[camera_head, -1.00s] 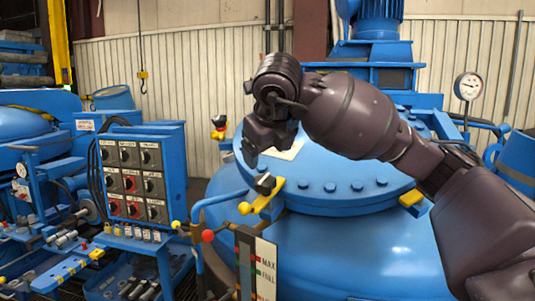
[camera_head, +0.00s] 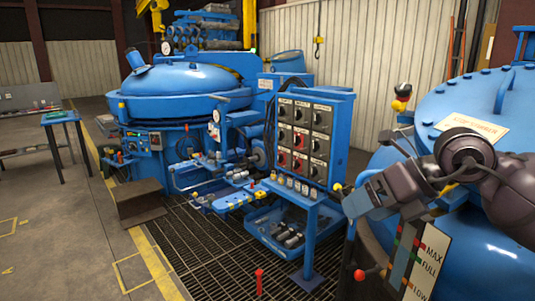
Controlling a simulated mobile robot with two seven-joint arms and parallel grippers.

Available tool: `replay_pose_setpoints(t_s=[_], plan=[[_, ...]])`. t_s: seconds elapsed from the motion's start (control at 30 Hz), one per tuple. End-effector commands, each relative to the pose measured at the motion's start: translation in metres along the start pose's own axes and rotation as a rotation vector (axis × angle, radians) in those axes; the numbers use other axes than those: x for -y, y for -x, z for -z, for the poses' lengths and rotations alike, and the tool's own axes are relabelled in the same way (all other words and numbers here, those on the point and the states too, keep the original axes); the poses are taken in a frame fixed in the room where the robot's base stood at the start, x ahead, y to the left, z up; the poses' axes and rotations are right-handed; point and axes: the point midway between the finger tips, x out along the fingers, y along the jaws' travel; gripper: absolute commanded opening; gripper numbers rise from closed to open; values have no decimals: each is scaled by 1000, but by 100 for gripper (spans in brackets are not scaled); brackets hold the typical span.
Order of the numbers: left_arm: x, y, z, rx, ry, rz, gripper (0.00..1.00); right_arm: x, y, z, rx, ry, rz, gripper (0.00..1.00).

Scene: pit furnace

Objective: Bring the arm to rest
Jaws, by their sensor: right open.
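My right arm comes in from the right edge in the head view. Its dark right gripper (camera_head: 362,194) points left, in front of the large blue furnace vessel (camera_head: 480,245). It is open, with nothing seen between its fingers. From this angle I cannot tell how far it is from the vessel. My left gripper is not in view.
A blue control panel (camera_head: 304,140) with several knobs stands left of my gripper. A level gauge (camera_head: 428,255) marked MAX, FULL and LOW and a red ball knob (camera_head: 359,275) sit below it. Another blue furnace (camera_head: 185,80) stands farther left.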

Motion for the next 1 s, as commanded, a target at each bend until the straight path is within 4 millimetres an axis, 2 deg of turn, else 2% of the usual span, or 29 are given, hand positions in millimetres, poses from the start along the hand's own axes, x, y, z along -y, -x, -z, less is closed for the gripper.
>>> replay_pose_setpoints(t_s=[0.03,0.1,0.23,0.33,0.47,0.57,0.77,0.87,1.0], plan=[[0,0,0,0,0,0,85,-13,-13,8,21,-28,-114,80],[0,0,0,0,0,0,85,-32,-24,14,69,-72,-269,80],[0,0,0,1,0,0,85,-59,-33,21,182,-192,-534,80],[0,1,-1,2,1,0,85,-72,-31,22,289,-314,-712,80],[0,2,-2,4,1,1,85,-73,-23,21,452,-510,-904,80],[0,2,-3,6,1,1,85,-61,-15,22,590,-687,-1015,80],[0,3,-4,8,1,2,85,-11,-5,36,882,-1097,-1127,80],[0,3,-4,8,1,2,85,22,-6,55,1026,-1325,-1122,80],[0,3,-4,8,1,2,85,69,-15,97,1212,-1661,-1043,80]])
